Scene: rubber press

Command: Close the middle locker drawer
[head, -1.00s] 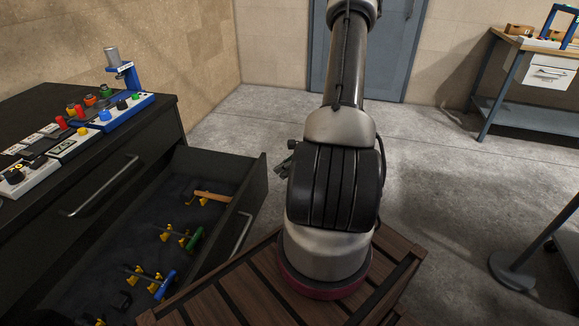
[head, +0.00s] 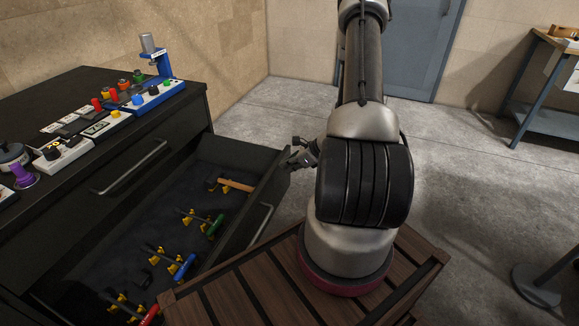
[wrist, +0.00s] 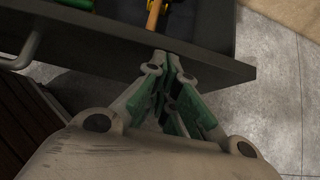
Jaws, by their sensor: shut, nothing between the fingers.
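The black drawer (head: 253,222) is pulled well out of the dark locker (head: 75,240). Its front panel carries a silver bar handle (head: 259,227). Several tools lie inside on yellow holders, including a wooden-handled hammer (head: 236,185) and screwdrivers with green, blue and red handles. My gripper (head: 293,160) is shut and empty at the far end of the drawer front. In the wrist view my fingertips (wrist: 168,62) overlap the outer face of the drawer front (wrist: 205,62), right of the handle (wrist: 22,50); I cannot tell whether they touch it.
A closed drawer with a bar handle (head: 132,167) sits above the open one. The locker top holds switch boxes and a blue stand (head: 154,60). A workbench (head: 548,90) stands far right. The floor (head: 450,190) between is mostly clear.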

